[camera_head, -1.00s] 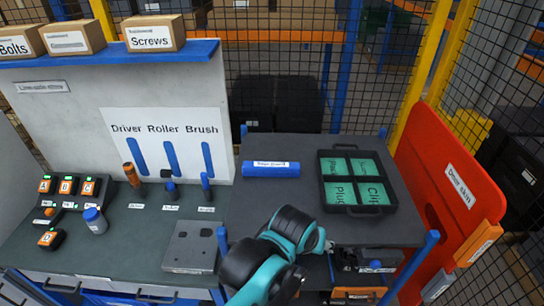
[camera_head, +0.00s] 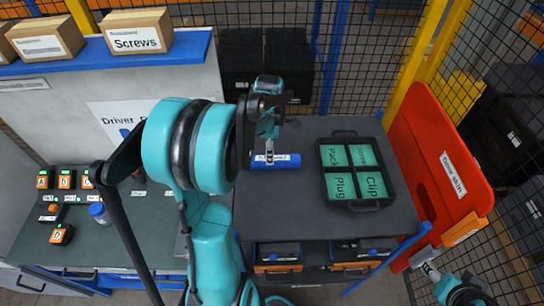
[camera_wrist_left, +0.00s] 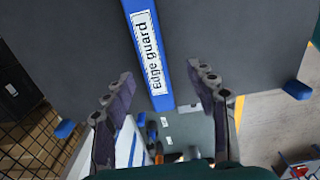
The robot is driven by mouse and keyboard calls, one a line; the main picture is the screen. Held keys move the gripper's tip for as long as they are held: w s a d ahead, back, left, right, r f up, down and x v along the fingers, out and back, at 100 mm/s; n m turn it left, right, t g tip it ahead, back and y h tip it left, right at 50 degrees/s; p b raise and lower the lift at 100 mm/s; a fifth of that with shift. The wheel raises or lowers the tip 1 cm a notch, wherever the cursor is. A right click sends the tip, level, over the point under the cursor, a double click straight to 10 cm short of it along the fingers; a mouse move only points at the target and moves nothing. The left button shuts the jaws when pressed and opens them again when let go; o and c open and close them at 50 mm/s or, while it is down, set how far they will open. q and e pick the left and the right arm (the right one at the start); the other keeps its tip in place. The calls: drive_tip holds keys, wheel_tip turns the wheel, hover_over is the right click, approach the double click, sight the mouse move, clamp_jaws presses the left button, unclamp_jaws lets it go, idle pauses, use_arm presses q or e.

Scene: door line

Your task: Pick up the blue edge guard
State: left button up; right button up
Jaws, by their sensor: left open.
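The blue edge guard (camera_head: 289,165) lies flat on the dark top of the cart (camera_head: 300,205), with a white label facing up. My left gripper (camera_head: 268,152) is above its left part, pointing down. In the left wrist view the edge guard (camera_wrist_left: 146,45) runs lengthwise between the two spread fingers of the left gripper (camera_wrist_left: 160,85), which is open. Whether the fingers touch it cannot be told. My right gripper (camera_head: 427,262) is at the lower right, near the red door skin's lower end; its jaws are too small to read.
A black tray (camera_head: 352,208) with green compartments stands on the cart, right of the edge guard. The red door skin (camera_head: 432,150) leans beyond it. A workbench (camera_head: 110,245) with small devices is at left, under a blue shelf (camera_head: 110,53) with boxes.

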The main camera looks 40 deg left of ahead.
sight(288, 161)
use_arm(q)
drive_tip(key=f, duration=0.2)
drive_tip(key=w+f, duration=0.1)
drive_tip(key=f, duration=0.2)
drive_tip(key=shift+w+f+p, duration=0.3)
drive_tip(key=shift+p, duration=0.05)
drive_tip(key=shift+d+f, duration=0.1)
drive_tip(key=shift+f, duration=0.1)
drive_tip(key=c, duration=1.3)
